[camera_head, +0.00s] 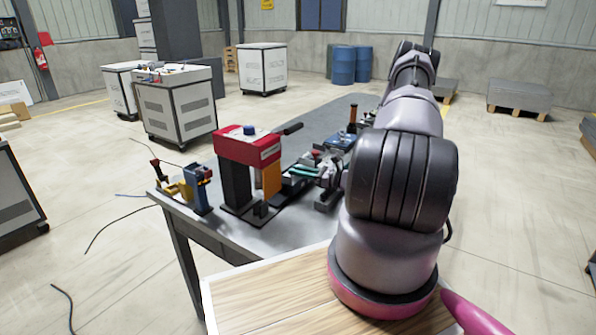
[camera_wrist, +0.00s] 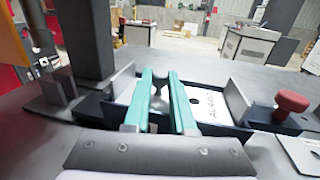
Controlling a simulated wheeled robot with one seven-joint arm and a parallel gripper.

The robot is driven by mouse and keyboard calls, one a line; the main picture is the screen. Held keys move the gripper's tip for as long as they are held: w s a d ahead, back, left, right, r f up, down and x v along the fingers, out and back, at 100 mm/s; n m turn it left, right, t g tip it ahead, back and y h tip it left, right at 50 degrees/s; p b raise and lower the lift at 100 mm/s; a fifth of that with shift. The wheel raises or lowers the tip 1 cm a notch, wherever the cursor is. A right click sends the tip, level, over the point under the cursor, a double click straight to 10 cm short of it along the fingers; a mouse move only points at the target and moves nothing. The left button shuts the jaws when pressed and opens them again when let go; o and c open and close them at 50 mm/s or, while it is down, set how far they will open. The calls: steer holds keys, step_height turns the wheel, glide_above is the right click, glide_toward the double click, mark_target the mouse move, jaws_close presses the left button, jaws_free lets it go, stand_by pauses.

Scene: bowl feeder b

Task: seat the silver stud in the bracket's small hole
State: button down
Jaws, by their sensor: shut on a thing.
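My gripper (camera_wrist: 160,80) has two teal fingers, shut on a small silver stud (camera_wrist: 159,88) that shows between them near the tips. The stud's lower end is hard to make out. Under and beside the fingers, a pale bracket plate (camera_wrist: 208,108) with printed lettering lies in a dark holder (camera_wrist: 240,131). One dark hole shows in the plate, just right of the right finger; the fingers cover part of the plate. I cannot tell whether the stud touches it. In the head view, my gripper (camera_head: 300,172) is small beside the red-topped press.
A red-topped press (camera_head: 248,146) stands left of my gripper on the grey table (camera_head: 240,236); its dark post (camera_wrist: 85,38) rises close by in the wrist view. A red knob (camera_wrist: 292,102) stands at the holder's right. Several other devices line the table.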

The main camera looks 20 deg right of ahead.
steer(key=shift+f, duration=0.5)
steer(key=c, duration=0.7)
jaws_free()
steer(key=shift+s, duration=0.1)
steer(key=v, duration=1)
steer(key=shift+s+d, duration=0.2)
steer(key=shift+d, duration=0.05)
